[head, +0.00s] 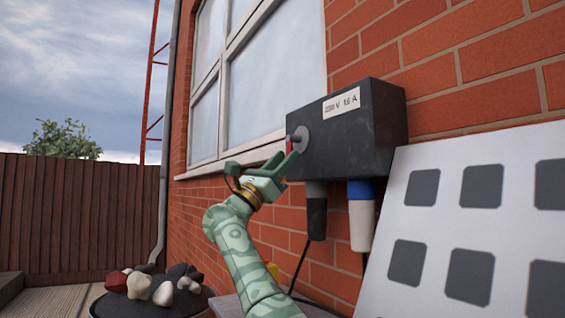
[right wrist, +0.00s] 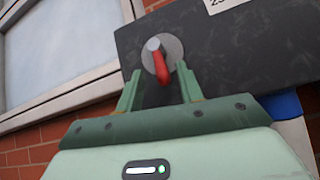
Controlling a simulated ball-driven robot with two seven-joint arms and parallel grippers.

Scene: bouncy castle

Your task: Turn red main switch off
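The red main switch (right wrist: 160,68) is a rotary handle on a round grey plate (right wrist: 171,46), on the dark power box (head: 350,130) fixed to the brick wall. In the right wrist view its red lever hangs downward, tilted slightly right. In the head view the switch (head: 290,146) is partly hidden by my fingers. My right gripper (head: 279,162) is at the switch; in the right wrist view its two fingers (right wrist: 157,80) stand apart on either side of the lever's lower end. I cannot tell whether either touches it. My left gripper is out of view.
A black plug (head: 316,210) and a blue-and-white plug (head: 361,215) hang under the box. A white board with dark squares (head: 440,225) leans at the right.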

